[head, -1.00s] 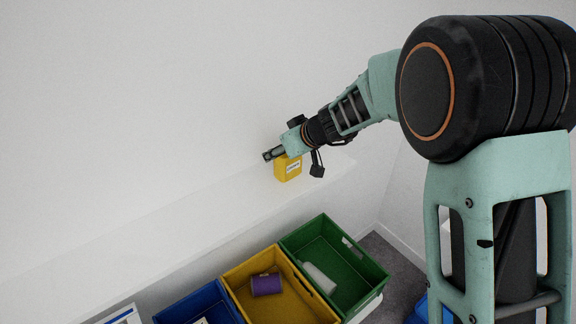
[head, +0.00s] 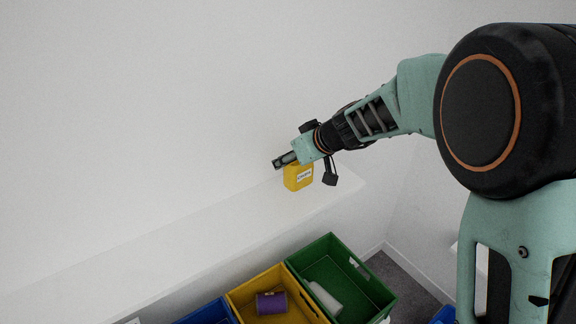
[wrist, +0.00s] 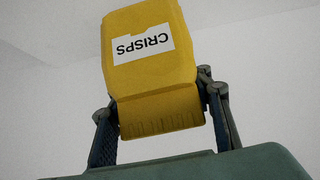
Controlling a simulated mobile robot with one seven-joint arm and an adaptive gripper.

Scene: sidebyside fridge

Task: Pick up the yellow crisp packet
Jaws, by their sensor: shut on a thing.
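The yellow crisp packet (head: 298,178) is over the white shelf, close to its right end. Its white label reads CRISPS, and it also shows large in the wrist view (wrist: 150,83). My gripper (wrist: 158,100) is shut on the packet, with one finger on each side of its lower part in that view. In the head view my gripper (head: 281,162) is at the packet's top and hides part of it. The packet appears slightly above the shelf, though the gap is hard to make out.
The white shelf (head: 180,220) runs along the wall and is clear to the left. Below it stand a green bin (head: 338,262) with a white item, a yellow bin (head: 242,292) with a purple item (head: 271,303), and a blue bin (head: 205,313).

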